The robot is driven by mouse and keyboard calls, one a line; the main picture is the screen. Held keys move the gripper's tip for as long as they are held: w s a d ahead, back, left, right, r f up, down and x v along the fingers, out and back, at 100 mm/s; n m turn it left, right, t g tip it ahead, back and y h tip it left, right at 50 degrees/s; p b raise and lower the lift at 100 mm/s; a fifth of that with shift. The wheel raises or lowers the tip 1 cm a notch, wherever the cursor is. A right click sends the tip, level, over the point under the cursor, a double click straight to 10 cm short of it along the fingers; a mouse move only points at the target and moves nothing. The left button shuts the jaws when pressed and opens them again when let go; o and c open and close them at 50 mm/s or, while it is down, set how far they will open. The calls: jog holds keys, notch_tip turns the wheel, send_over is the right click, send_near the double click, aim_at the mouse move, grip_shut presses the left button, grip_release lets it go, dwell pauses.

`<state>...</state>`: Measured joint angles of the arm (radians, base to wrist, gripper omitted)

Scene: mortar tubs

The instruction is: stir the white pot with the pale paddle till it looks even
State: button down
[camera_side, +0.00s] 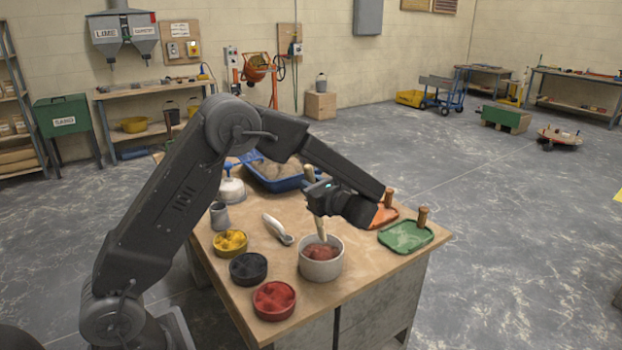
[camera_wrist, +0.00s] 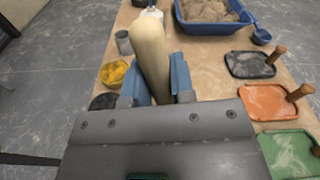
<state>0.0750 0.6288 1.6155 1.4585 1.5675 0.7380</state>
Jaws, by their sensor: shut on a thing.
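The white pot (camera_side: 320,273) stands upright near the front edge of the wooden table. It holds a lumpy reddish-brown mix (camera_side: 320,252), with an uneven surface. My gripper (camera_side: 320,211) is above the pot, shut on the pale paddle (camera_side: 321,229). The paddle points down into the pot, and its lower end is hidden by the mix or close against it. In the wrist view the paddle's pale, rounded end (camera_wrist: 151,55) rises between the blue jaws of my gripper (camera_wrist: 158,88). The pot is hidden in that view.
Tubs of yellow (camera_side: 230,242), black (camera_side: 248,268) and red (camera_side: 274,299) stand left of the pot. A pale scoop (camera_side: 277,229) lies behind it. Green (camera_side: 406,236) and orange (camera_side: 383,215) hand floats lie to the right. A blue sand tray (camera_side: 280,183) is further back.

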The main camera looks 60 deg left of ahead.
jog(key=shift+f, duration=3.7)
jog(key=shift+a, duration=0.15)
